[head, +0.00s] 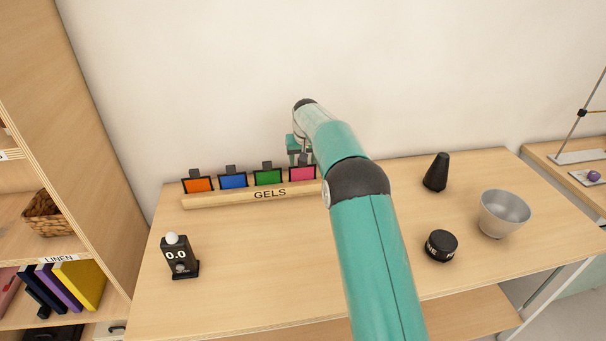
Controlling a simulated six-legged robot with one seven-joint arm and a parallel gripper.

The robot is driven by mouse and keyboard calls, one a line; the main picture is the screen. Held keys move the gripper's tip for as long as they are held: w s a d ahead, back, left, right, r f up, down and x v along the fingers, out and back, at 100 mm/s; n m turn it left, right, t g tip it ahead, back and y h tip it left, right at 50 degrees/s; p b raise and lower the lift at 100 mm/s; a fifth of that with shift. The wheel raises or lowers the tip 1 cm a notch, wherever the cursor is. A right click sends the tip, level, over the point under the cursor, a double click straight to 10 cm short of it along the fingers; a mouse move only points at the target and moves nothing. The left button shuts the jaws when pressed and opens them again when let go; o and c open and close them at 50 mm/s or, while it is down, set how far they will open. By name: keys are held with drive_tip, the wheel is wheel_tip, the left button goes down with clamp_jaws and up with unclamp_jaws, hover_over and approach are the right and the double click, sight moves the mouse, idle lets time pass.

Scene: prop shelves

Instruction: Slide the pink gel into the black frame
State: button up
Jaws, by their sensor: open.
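The pink gel (303,174) stands upright at the right end of a wooden rack labelled GELS, with a dark border around its pink face. My gripper (301,161) is open, pointing down at the top of the pink gel, around or just behind its upper tab. The view is too small to tell whether the fingers touch it. My arm hides the area right of the pink gel. I cannot make out a separate empty black frame in this view.
Orange (198,185), blue (233,181) and green (268,177) gels stand left of the pink one in the rack (225,198). A black meter (178,261), a black cone (436,172), a round black object (441,246) and a grey bowl (503,213) stand on the table. The front left-centre is clear.

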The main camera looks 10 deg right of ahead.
drive_tip(key=shift+c, duration=0.2)
drive_tip(key=c, duration=1)
drive_tip(key=shift+r, duration=3.55)
drive_tip(key=shift+c, duration=0.2)
